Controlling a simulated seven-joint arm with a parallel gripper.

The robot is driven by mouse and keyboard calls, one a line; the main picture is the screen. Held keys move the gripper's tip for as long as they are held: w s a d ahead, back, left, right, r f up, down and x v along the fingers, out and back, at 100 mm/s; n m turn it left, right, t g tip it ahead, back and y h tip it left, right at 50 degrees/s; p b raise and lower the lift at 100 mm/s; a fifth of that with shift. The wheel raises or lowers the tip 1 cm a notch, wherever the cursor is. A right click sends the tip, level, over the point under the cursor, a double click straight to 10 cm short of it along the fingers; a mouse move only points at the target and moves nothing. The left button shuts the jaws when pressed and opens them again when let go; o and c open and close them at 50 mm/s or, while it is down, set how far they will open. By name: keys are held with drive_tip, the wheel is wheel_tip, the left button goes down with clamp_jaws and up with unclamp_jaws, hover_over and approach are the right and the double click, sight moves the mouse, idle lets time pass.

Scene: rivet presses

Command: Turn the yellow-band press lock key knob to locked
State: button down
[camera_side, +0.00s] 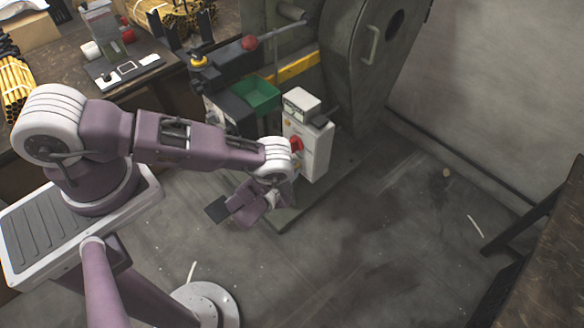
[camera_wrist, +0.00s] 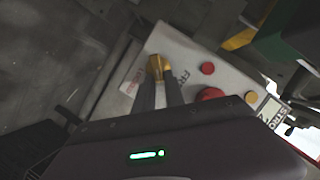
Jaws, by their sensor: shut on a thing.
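The yellow-band press (camera_side: 345,70) stands at the back, with a yellow band (camera_side: 300,68) across it. Its white control box (camera_side: 318,145) faces my arm and also shows in the wrist view (camera_wrist: 188,52). In the wrist view, my gripper (camera_wrist: 160,86) reaches over the box face with its two fingers shut on the brass-coloured lock key knob (camera_wrist: 158,67). The marks around the knob are partly covered, and its exact angle is hard to tell. In the side view, my wrist hides the knob and fingertips.
A small red button (camera_wrist: 207,68), a larger red button (camera_wrist: 211,93) and a yellow button (camera_wrist: 251,98) sit beside the knob. A workbench (camera_side: 62,62) is at the left; open floor (camera_side: 370,235) lies right.

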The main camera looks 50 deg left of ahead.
drive_tip(key=shift+d+f+m+y, duration=0.1)
drive_tip(key=shift+m+y, duration=0.2)
drive_tip(key=shift+m, duration=0.1)
idle(0.4)
drive_tip(key=c, duration=1.4)
unclamp_jaws()
